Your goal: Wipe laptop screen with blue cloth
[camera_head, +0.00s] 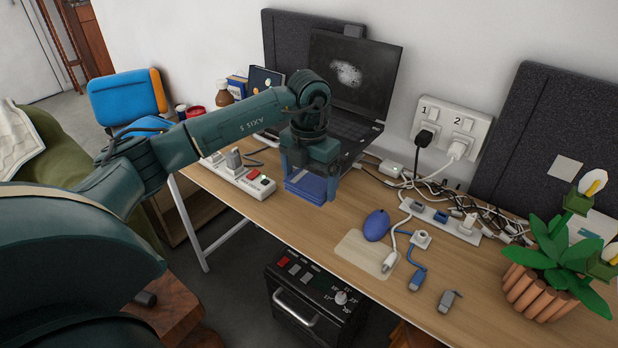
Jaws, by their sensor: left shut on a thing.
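The open laptop (376,68) stands at the back of the desk, its dark screen facing me. A pale grey smudge (346,74) marks the middle of the screen. My left arm reaches in from the left and covers part of the laptop's keyboard. My left gripper (310,184) points down in front of the laptop, shut on the folded blue cloth (309,190). The cloth is low, near the desk top, apart from the screen; I cannot tell whether it touches the desk. My right gripper is not in view.
A power strip (236,173) lies left of the cloth. A blue mouse (376,225) and a beige pad (365,254) lie to the right. Tangled cables (470,208), a wall socket (451,131) and a potted plant (545,285) fill the right side.

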